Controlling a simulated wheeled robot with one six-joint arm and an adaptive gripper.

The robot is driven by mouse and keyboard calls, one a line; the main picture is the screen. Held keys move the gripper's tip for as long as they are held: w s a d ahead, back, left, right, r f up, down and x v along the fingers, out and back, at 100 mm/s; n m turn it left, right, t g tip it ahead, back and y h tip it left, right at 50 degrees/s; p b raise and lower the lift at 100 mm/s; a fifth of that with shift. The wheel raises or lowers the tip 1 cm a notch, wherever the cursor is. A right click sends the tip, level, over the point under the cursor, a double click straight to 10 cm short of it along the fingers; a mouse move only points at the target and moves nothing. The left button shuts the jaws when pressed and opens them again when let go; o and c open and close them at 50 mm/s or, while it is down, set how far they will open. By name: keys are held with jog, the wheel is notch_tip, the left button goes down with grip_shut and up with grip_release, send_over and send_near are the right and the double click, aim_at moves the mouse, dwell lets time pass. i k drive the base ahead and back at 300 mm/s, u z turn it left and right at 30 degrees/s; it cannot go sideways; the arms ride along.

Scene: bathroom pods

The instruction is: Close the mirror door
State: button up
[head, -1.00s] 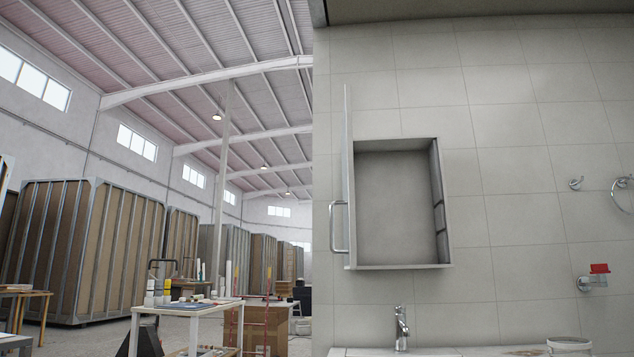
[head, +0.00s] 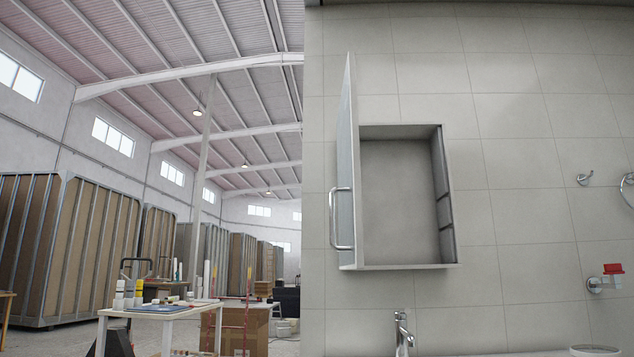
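The mirror door (head: 349,165) stands wide open on the left side of the wall cabinet. It sticks out from the wall and shows nearly edge-on. A metal bar handle (head: 333,219) is on its outer face, on the left. The open cabinet box (head: 400,199) is set on the tiled wall and looks empty, with small shelf edges along its right inner side. My gripper is not in the head view.
A faucet (head: 402,333) and the basin counter (head: 462,355) are below the cabinet. A red item on a wall holder (head: 605,279) and a hook (head: 585,178) are to the right. Left of the tiled wall is an open hall with a white worktable (head: 170,312).

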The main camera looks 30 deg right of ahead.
aim_at(350, 248)
jog(key=z, duration=0.5)
jog(key=i, duration=0.75)
jog(key=z, duration=0.7)
